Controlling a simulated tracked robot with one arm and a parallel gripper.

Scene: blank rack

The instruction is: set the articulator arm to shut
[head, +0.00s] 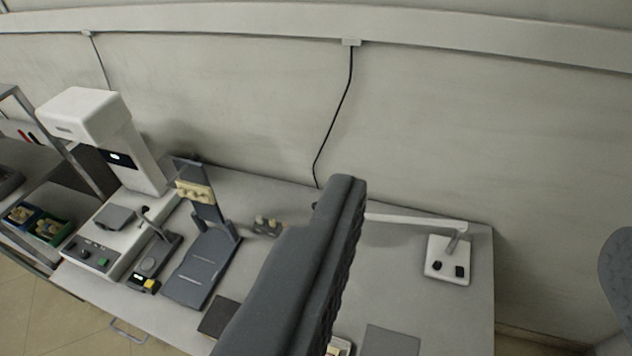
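The articulator is a dark grey hinged device on the bench, left of the middle. Its flat base (197,272) lies on the bench top. Its arm (207,212) stands raised at the back of the base, carrying a cream dental cast (194,192); the articulator is open. My gripper (482,215) is open and empty, with one dark ribbed finger large in the middle and the other at the right edge. The articulator is left of both fingers and apart from them. The near finger hides part of the bench.
A white machine (137,155) stands left of the articulator, with a small dark device (155,257) between them. A white lamp base (447,260) stands at the bench's right end. A shelf with bins (48,228) is at far left.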

